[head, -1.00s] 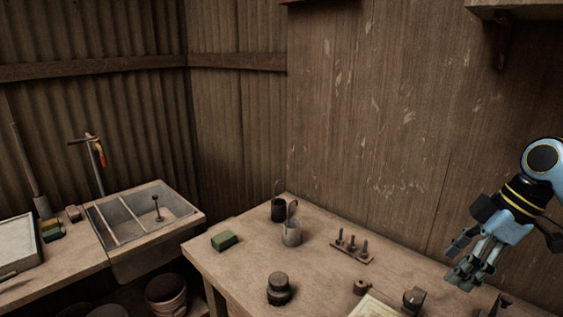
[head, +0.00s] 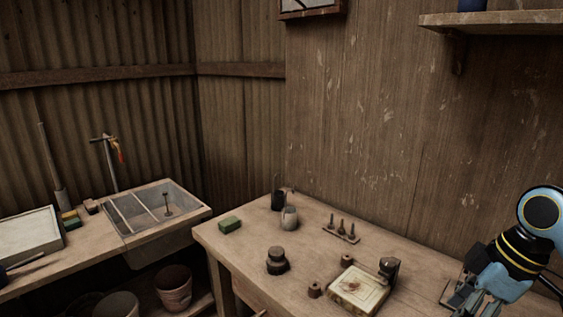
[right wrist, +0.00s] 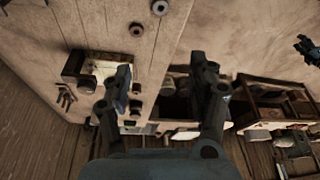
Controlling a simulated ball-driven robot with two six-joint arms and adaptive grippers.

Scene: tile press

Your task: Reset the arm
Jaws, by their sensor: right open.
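My right gripper (head: 470,298) is at the lower right of the head view, beside the right part of the wooden table (head: 240,246). In the right wrist view its two fingers (right wrist: 164,90) are spread apart with nothing between them. The arm is bent, with the gripper pointing down and left. The lower edge of the head view cuts off part of it. My left gripper is in neither view.
On the table are a framed tile (head: 357,290), dark round weights (head: 277,262), a peg rack (head: 341,230), cups (head: 289,218) and a green sponge (head: 229,225). A sink (head: 150,208) stands at left. A wall shelf (head: 500,20) hangs upper right.

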